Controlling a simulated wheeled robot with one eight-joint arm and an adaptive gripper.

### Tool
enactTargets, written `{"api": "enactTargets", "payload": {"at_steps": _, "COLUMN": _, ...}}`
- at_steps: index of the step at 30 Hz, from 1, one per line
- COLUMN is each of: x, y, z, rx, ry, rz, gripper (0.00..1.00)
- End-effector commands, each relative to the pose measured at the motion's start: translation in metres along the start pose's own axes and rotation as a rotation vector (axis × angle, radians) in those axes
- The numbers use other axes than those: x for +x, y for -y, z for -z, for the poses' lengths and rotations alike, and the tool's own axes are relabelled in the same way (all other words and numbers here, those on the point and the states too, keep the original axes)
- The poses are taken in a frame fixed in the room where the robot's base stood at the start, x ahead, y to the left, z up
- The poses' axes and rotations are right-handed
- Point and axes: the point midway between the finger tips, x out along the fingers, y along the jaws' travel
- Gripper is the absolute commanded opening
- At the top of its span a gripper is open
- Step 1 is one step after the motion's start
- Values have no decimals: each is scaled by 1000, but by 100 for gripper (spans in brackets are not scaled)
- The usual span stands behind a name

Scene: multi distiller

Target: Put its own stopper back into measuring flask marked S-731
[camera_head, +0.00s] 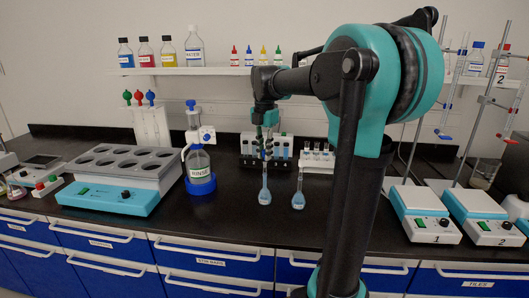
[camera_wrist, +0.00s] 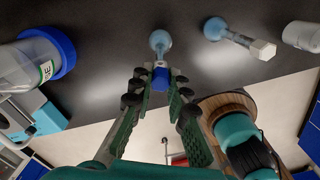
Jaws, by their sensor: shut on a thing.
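My gripper (camera_head: 267,153) points down over the bench. In the wrist view my gripper (camera_wrist: 160,85) is shut on a blue stopper (camera_wrist: 161,77) between its green fingers. A long-necked flask with pale blue liquid stands directly below; its bulb shows in the wrist view (camera_wrist: 160,42) and the head view (camera_head: 265,196). The stopper hides its neck opening, so I cannot tell whether the stopper touches it. A second similar flask (camera_head: 298,201) stands to the right; in the wrist view (camera_wrist: 214,28) it has a white stopper (camera_wrist: 263,49). The marking S-731 is not readable on either flask.
A heating block (camera_head: 120,185) is far left; two stirrers (camera_head: 425,215) are at right. The bench front is clear.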

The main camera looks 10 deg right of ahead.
Motion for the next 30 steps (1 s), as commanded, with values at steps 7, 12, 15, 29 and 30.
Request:
{"api": "enactTargets", "payload": {"at_steps": 7, "x": 1, "y": 0, "z": 0, "rx": 0, "ry": 0, "rz": 0, "gripper": 5}}
{"api": "enactTargets", "payload": {"at_steps": 12, "x": 4, "y": 0, "z": 0, "rx": 0, "ry": 0, "rz": 0, "gripper": 5}}
{"api": "enactTargets", "payload": {"at_steps": 15, "x": 6, "y": 0, "z": 0, "rx": 0, "ry": 0, "rz": 0, "gripper": 5}}
{"api": "enactTargets", "payload": {"at_steps": 29, "x": 14, "y": 0, "z": 0, "rx": 0, "ry": 0, "rz": 0, "gripper": 5}}
{"api": "enactTargets", "payload": {"at_steps": 30, "x": 14, "y": 0, "z": 0, "rx": 0, "ry": 0, "rz": 0, "gripper": 5}}
